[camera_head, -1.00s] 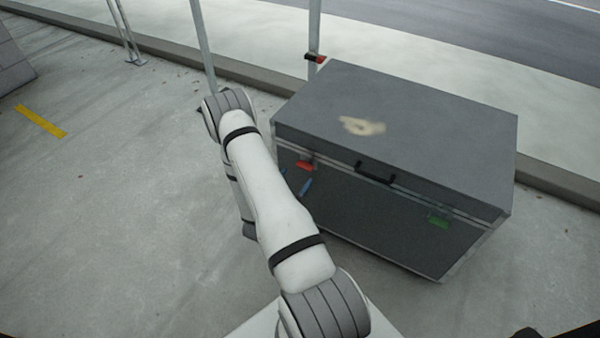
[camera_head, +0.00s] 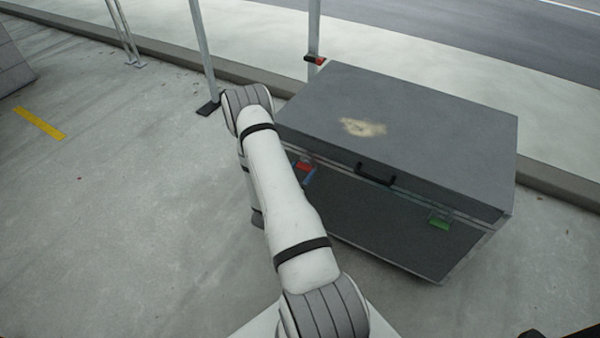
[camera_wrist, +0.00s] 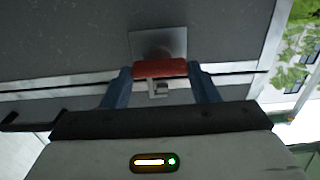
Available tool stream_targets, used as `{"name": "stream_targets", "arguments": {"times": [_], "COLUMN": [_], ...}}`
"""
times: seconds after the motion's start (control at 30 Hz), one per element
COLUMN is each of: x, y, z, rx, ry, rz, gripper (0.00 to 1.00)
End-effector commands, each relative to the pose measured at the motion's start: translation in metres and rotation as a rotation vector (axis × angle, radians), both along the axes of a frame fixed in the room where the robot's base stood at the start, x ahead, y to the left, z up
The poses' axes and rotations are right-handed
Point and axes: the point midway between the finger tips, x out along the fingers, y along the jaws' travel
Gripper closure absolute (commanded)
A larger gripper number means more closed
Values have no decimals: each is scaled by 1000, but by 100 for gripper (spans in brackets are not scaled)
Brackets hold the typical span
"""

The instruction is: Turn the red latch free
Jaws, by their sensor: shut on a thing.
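The red latch (camera_head: 303,167) is on the front of a large grey case (camera_head: 440,125), near its left end at the lid seam. In the wrist view the red latch (camera_wrist: 160,68) sits in front of a metal plate, between the two blue fingers of my gripper (camera_wrist: 160,80). The fingers are shut on the latch's two sides. In the head view my arm hides part of the case front, and a blue fingertip of my gripper (camera_head: 308,177) shows by the latch.
A green latch (camera_head: 439,221) is on the right of the case front. A black handle (camera_head: 375,174) is between the latches. A post (camera_head: 315,30) with a red-and-black part stands behind the case. Open concrete (camera_head: 110,230) lies to the left.

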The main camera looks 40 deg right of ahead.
Motion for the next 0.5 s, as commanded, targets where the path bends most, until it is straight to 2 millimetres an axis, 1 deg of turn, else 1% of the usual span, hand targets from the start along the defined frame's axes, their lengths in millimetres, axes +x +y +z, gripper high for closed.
{"name": "stream_targets", "arguments": {"times": [0.03, 0.2, 0.23, 0.5], "x": [-1, -1, -1, -2], "y": [0, 0, 4, 0], "z": [0, 0, -1, -2], "rx": [1, 0, 0, 16], "ry": [1, 2, 2, -32], "rz": [-3, -3, -2, -4], "gripper": [55, 68, 68, 68]}}
